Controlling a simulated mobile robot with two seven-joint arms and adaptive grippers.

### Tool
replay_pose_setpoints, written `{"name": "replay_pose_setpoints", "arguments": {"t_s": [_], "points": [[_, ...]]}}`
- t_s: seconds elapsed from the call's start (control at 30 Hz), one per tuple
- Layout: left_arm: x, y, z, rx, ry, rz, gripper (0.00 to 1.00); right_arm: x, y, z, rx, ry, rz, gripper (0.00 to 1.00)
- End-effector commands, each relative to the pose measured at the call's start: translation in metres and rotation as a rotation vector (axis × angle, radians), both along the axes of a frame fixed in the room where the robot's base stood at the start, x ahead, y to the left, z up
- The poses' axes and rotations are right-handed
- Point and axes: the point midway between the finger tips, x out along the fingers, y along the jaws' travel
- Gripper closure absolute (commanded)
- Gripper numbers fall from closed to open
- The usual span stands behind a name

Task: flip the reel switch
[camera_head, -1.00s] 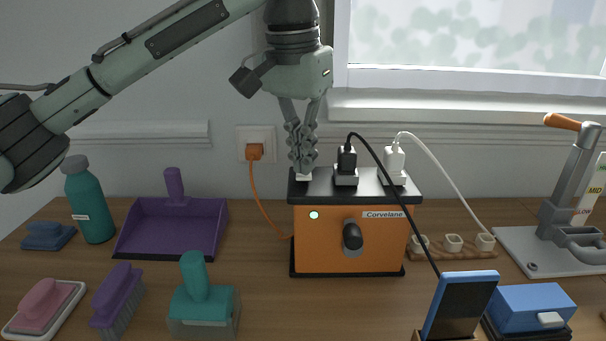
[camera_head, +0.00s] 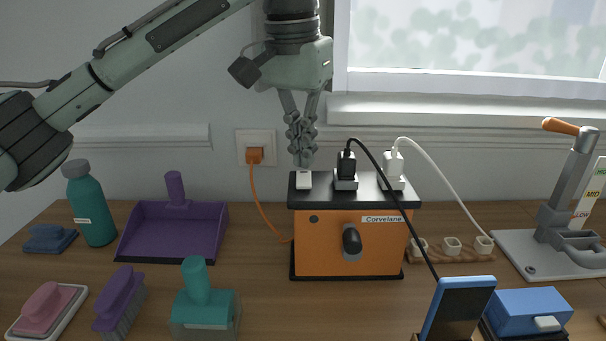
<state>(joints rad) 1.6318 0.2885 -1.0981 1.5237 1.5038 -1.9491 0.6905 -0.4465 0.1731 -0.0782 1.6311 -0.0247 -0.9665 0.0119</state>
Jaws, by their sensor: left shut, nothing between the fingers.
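The reel is an orange box (camera_head: 320,255) with a black top, labelled Corvelane, on the wooden table. A small white switch (camera_head: 303,181) sits at the left end of its top. A round indicator (camera_head: 313,219) on the front is dark. A black knob (camera_head: 352,240) sits on the front. My left gripper (camera_head: 303,164) points down with its fingers shut and empty, just above the white switch; a small gap shows between them. My right gripper is not in view.
A black plug (camera_head: 346,165) and a white plug (camera_head: 393,166) stand on the reel's top, right of the switch, with cords trailing right. An orange cord (camera_head: 258,195) runs to the wall socket. A purple dustpan (camera_head: 175,225) stands left; a phone (camera_head: 458,308) stands front right.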

Motion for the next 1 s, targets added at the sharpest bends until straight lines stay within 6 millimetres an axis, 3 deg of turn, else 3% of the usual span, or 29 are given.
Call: {"name": "replay_pose_setpoints", "arguments": {"t_s": [0.5,1.0], "points": [[0.0,0.0,0.039,0.0,0.0,0.001,1.0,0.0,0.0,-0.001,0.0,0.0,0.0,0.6],[0.0,0.0,0.043,0.0,0.0,-0.001,1.0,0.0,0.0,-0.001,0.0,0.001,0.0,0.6]]}}
